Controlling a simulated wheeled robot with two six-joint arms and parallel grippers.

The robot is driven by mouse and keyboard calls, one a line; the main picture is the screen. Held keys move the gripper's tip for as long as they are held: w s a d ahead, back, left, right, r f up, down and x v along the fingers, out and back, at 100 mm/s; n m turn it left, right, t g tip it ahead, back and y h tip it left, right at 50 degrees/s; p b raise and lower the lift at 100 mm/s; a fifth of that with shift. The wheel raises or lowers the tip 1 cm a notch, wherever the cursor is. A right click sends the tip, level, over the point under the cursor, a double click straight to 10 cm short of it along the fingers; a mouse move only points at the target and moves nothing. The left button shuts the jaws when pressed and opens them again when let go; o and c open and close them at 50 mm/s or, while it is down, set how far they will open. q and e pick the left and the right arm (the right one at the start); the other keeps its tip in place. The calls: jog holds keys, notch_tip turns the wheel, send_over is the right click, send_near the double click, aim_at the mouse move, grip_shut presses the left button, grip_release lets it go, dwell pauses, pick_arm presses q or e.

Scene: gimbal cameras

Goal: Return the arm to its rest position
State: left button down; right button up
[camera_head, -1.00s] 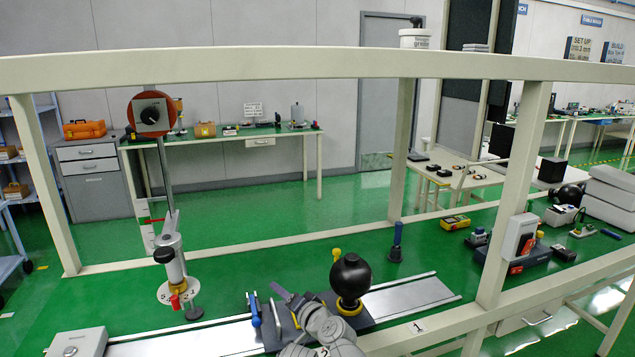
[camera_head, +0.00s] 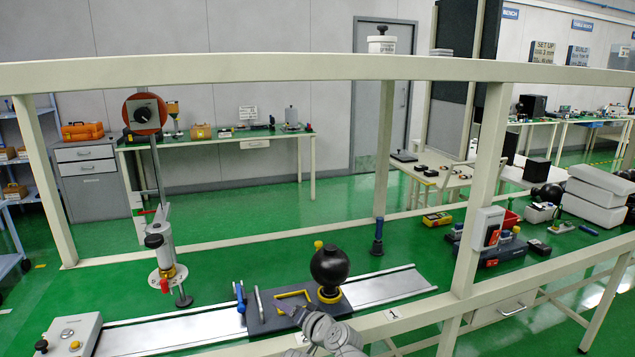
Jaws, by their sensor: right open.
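My right arm comes in from the bottom edge. Its grey wrist and right gripper (camera_head: 292,309) are low in the view, at the front edge of a dark plate (camera_head: 262,322). The gripper is open, and I see nothing held in it. Its fingers are small and partly hidden by the wrist. A black ball (camera_head: 329,265) on a yellow ring stands on the plate, just behind and right of the gripper. A yellow bent bar (camera_head: 293,293) lies on the plate behind the gripper. Whether the gripper touches the plate is unclear. My left gripper is out of view.
The plate sits on a silver rail (camera_head: 390,285). A cream frame beam (camera_head: 300,68) crosses above, and a post (camera_head: 482,190) stands to the right. A grey box (camera_head: 70,335) is at the lower left. Green bench surface behind the rail is largely clear.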

jog(key=s+d+f+n+g+h, duration=0.1)
jog(key=s+d+f+g+h, duration=0.2)
jog(key=s+d+f, duration=0.45)
jog(key=s+d+f+n+g+h, duration=0.1)
jog(key=s+d+f+g+h, duration=0.2)
jog(key=d, duration=0.7)
jog(key=s+d+f+n+g+h, duration=0.1)
jog(key=s+d+f+g+h, duration=0.25)
jog(key=s+d, duration=0.4)
jog(key=s+a+r+n+g+p, duration=0.1)
jog(key=s+a+r+n+p, duration=0.2)
jog(key=a+r+p, duration=0.6)
jog(key=shift+s+a+r+n+g+h+p, duration=0.35)
jog(key=shift+s+a+p, duration=0.3)
jog(key=shift+s+a, duration=0.45)
jog(key=shift+s+d+f, duration=0.1)
